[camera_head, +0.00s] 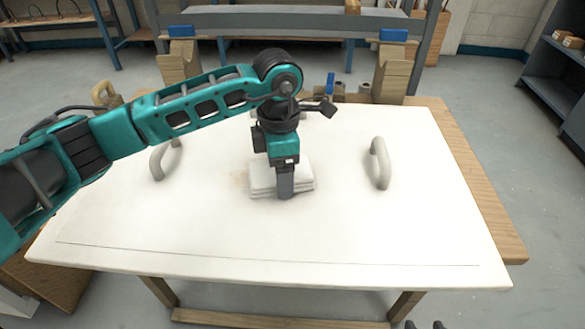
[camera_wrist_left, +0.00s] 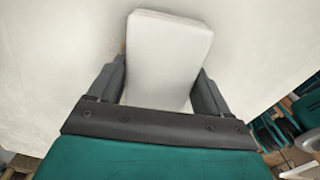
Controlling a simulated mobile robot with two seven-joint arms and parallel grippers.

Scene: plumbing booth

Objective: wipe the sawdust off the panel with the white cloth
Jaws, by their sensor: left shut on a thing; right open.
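The white panel (camera_head: 350,235) lies flat on a wooden table. The white cloth (camera_head: 262,183) is a folded, layered pad on the middle of the panel. My left gripper (camera_head: 285,192) points down and is shut on the cloth. In the left wrist view, the cloth (camera_wrist_left: 165,50) sits between the two dark fingers of the left gripper (camera_wrist_left: 160,85). A faint tan patch of sawdust (camera_head: 239,178) shows just left of the cloth; anything under the cloth is hidden. My right gripper (camera_head: 424,325) shows only as two separate dark fingertips at the bottom edge, open, off the panel.
Two pale handles stand up from the panel, one at left (camera_head: 160,160) and one at right (camera_head: 380,163). Wooden blocks with blue tops (camera_head: 393,70) stand behind the panel. The front of the panel is clear.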

